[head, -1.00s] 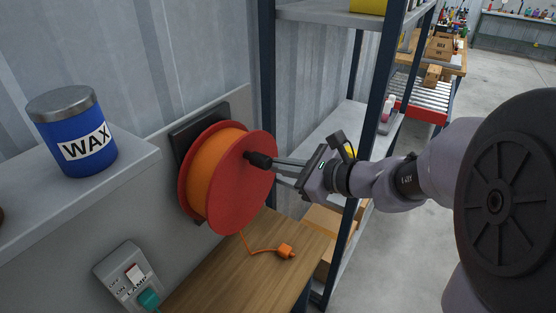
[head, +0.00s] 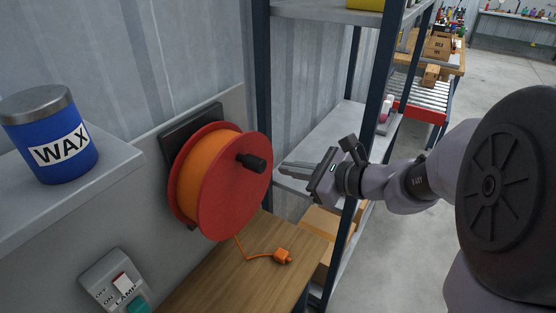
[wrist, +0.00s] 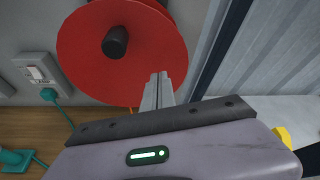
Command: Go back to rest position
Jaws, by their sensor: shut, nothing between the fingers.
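My gripper (head: 284,170) is shut and empty. It is just right of the red and orange cable reel (head: 222,190), apart from it, at about the height of the reel's black crank knob (head: 253,163). In the wrist view the shut fingers (wrist: 159,88) lie in front of the lower right part of the red reel disc (wrist: 85,55), with the black knob (wrist: 115,41) up and to the left. The reel is mounted on the wall panel. An orange cable with a plug (head: 282,257) hangs from it onto the wooden bench.
A blue wax can (head: 50,140) stands on a shelf at left. A lamp switch (head: 120,284) is on the wall below. A metal rack with dark posts (head: 371,110) stands close behind my gripper. The wooden bench (head: 215,270) is below. Open floor (head: 400,260) lies to the right.

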